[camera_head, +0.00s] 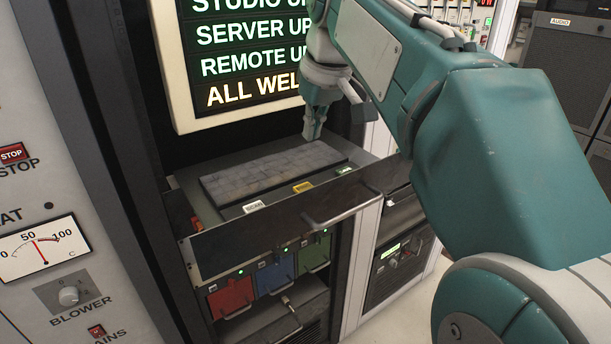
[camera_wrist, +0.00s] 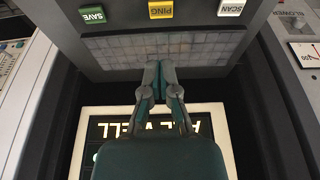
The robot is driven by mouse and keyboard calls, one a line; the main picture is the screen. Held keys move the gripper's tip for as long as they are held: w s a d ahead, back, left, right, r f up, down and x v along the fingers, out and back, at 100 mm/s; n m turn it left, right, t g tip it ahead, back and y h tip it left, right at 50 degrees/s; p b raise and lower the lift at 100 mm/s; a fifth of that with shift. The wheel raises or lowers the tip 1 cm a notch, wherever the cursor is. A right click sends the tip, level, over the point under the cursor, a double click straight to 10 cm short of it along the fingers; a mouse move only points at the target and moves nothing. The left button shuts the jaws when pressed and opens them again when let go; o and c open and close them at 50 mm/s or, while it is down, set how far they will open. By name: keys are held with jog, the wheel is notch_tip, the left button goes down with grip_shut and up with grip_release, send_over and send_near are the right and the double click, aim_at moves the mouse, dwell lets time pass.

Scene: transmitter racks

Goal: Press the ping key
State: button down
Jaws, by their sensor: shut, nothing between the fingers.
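The yellow ping key (camera_head: 303,187) sits on the front strip of a pulled-out drawer, between the white scan key (camera_head: 254,207) and the green save key (camera_head: 344,170). In the wrist view the ping key (camera_wrist: 160,11) reads upside down at top centre, with save (camera_wrist: 92,15) to its left and scan (camera_wrist: 231,8) to its right. My gripper (camera_head: 312,135) is shut and empty over the back of the drawer, behind the keys. In the wrist view my gripper (camera_wrist: 159,66) points toward the ping key, with a clear gap from it.
A grey keyboard (camera_head: 270,170) lies in the drawer behind the keys. The drawer handle (camera_head: 342,209) sticks out in front. A lit screen (camera_head: 245,60) reading ALL WELL stands above and behind. Red, blue and green modules (camera_head: 272,277) are below. A meter panel (camera_head: 42,247) is at left.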

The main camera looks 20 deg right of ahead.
aim_at(303, 186)
jog(key=x, duration=0.9)
jog(key=shift+s+a, duration=0.15)
jog(key=shift+s, duration=0.15)
jog(key=shift+f, duration=0.7)
